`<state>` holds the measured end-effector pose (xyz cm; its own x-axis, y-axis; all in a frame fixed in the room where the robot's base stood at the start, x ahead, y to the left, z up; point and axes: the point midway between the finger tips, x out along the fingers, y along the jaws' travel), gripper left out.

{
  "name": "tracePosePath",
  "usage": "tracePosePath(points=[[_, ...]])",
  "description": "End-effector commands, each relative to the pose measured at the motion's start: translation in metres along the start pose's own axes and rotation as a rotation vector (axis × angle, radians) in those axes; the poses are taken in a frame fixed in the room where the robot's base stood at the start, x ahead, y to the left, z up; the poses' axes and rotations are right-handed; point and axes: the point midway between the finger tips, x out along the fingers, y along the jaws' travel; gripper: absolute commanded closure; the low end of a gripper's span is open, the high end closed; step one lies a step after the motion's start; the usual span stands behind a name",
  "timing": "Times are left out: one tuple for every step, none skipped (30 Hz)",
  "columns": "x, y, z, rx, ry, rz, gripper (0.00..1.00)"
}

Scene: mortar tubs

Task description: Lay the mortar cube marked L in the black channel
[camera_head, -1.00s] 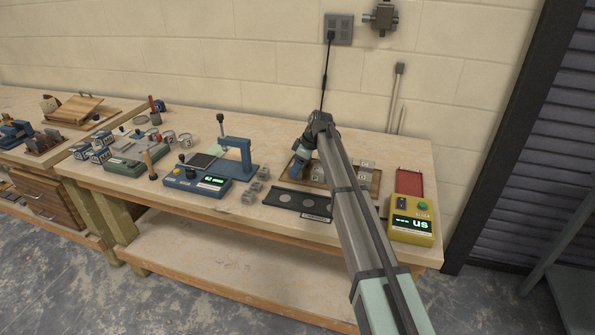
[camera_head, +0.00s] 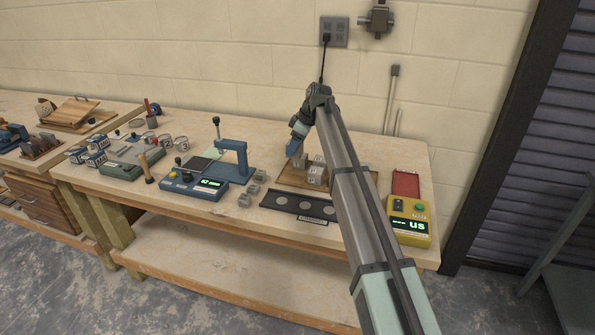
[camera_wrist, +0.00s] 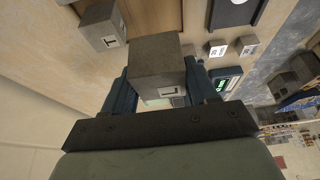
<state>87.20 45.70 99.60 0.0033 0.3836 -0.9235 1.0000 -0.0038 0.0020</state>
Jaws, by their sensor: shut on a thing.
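My gripper (camera_wrist: 160,78) is shut on a grey mortar cube (camera_wrist: 162,58), which fills the space between the fingers in the wrist view. A pale label shows on one face, but I cannot read its letter for certain. In the head view, my gripper (camera_head: 295,152) is over the left part of the wooden tray (camera_head: 287,181), with the cube just below its tips. The black channel (camera_head: 272,200) lies on the bench in front of the tray, with pale round discs along it. Part of the channel (camera_wrist: 216,14) shows at the top of the wrist view.
Labelled cubes (camera_head: 315,177) stand on the tray right of my gripper, partly behind my arm. Several small cubes (camera_head: 245,199) lie left of the channel, beside a blue device (camera_head: 195,186) with a display. A yellow meter (camera_head: 409,230) and red tray (camera_head: 406,183) stand at right.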

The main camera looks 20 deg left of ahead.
Motion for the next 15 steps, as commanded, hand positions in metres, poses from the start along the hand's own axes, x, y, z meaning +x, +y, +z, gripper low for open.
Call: tracePosePath(points=[[-0.007,-0.002,0.001,0.001,0.002,0.005,0.83],[-0.011,-0.003,0.002,0.002,0.003,0.008,0.83],[-0.014,-0.009,0.005,0.002,0.004,0.010,0.83],[-0.017,-0.013,0.007,0.002,0.006,0.013,0.83],[-0.020,-0.020,0.011,0.002,0.007,0.016,0.83],[-0.023,-0.029,0.016,0.002,0.008,0.020,0.83],[-0.026,-0.036,0.020,0.002,0.010,0.023,0.83],[-0.027,-0.043,0.023,0.002,0.010,0.024,0.83],[-0.030,-0.054,0.029,0.003,0.011,0.026,0.83],[-0.031,-0.062,0.033,0.003,0.012,0.027,0.83],[-0.033,-0.070,0.037,0.002,0.012,0.027,0.83],[-0.035,-0.082,0.043,0.002,0.012,0.027,0.83],[-0.036,-0.090,0.047,0.002,0.012,0.027,0.83],[-0.036,-0.098,0.051,0.001,0.012,0.026,0.83],[-0.038,-0.108,0.056,0.001,0.012,0.025,0.83]])
